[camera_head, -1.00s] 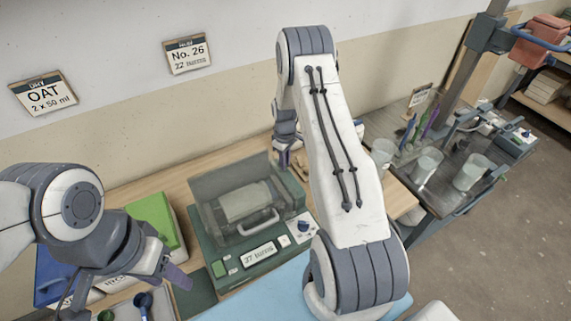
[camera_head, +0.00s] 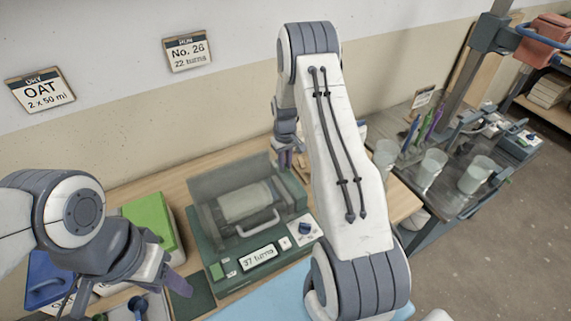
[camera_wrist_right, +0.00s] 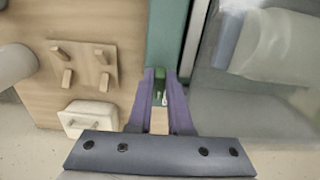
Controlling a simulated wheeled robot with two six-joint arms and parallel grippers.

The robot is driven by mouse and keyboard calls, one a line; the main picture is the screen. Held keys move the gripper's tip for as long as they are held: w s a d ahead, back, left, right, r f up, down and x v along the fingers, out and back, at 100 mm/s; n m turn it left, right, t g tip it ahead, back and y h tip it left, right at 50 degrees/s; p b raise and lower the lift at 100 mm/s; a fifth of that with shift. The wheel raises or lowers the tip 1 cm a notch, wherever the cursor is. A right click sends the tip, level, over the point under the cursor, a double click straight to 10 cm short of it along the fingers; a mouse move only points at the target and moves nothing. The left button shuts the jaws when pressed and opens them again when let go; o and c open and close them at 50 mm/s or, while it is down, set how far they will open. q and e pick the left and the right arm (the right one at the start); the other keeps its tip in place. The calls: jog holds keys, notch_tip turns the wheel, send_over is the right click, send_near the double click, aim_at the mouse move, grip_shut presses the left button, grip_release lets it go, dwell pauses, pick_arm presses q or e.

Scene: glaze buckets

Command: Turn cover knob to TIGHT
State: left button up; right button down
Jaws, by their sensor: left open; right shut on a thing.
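The green machine (camera_head: 214,257) stands on the wooden bench with a drum (camera_head: 245,200) under a see-through cover (camera_head: 215,183). My right gripper (camera_head: 286,158) is at the machine's far right corner, partly behind my own arm. In the right wrist view its purple fingers (camera_wrist_right: 162,78) are shut on a small green part (camera_wrist_right: 160,76), apparently the cover knob, at the machine's edge. The fingers hide most of it, and no TIGHT mark can be read. My left gripper (camera_head: 130,290) is open at the lower left, away from the machine.
A blue knob (camera_head: 304,228) and a turns display (camera_head: 257,257) are on the machine's front. A green box (camera_head: 150,220) stands left of it. A pegged wooden board (camera_wrist_right: 90,52) and a white block (camera_wrist_right: 88,118) lie beside the right gripper. Cups (camera_head: 430,168) stand on the cart.

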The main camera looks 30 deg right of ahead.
jog(key=c, duration=1.1)
grip_release()
